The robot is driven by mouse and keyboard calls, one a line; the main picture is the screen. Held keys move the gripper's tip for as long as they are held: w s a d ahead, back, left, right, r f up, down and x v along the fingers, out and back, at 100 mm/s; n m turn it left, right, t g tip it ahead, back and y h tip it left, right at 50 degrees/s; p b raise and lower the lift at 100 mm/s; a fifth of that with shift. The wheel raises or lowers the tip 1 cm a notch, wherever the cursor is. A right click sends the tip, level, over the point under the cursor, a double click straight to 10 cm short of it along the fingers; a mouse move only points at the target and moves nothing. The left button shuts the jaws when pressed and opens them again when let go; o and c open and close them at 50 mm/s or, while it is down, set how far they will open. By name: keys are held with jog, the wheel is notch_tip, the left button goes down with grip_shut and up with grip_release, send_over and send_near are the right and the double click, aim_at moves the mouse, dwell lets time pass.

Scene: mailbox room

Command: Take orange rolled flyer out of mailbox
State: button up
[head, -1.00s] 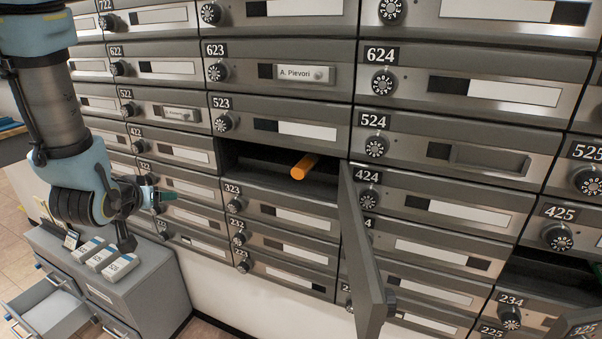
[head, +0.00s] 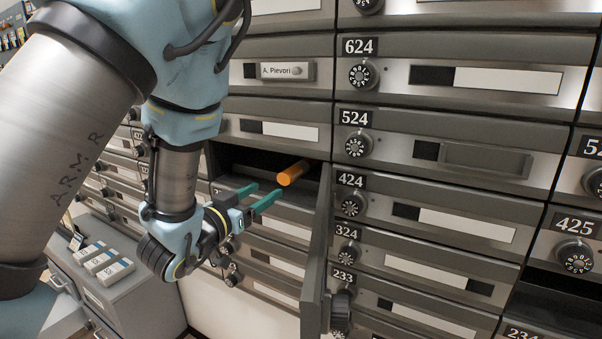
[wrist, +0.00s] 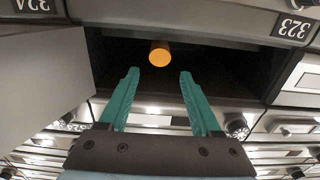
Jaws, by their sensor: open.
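The orange rolled flyer (head: 293,172) lies in the open mailbox (head: 232,170), its round end poking out at the front. In the wrist view the flyer (wrist: 159,53) shows end-on, just beyond and between my fingertips. My gripper (head: 266,195) has teal fingers spread apart, in front of the opening and a little below and left of the flyer. In the wrist view my gripper (wrist: 158,74) is open and empty, not touching the flyer. The flyer's rear part is hidden in the dark box.
The mailbox's open door (head: 318,262) sticks out just right of the opening, close to my gripper. Closed mailboxes surround it. A grey cabinet (head: 140,290) with small white boxes (head: 108,262) on top stands at lower left.

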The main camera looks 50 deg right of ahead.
aim_at(283, 176)
jog(key=shift+x, duration=4.65)
grip_shut()
jog(key=shift+r, duration=0.35)
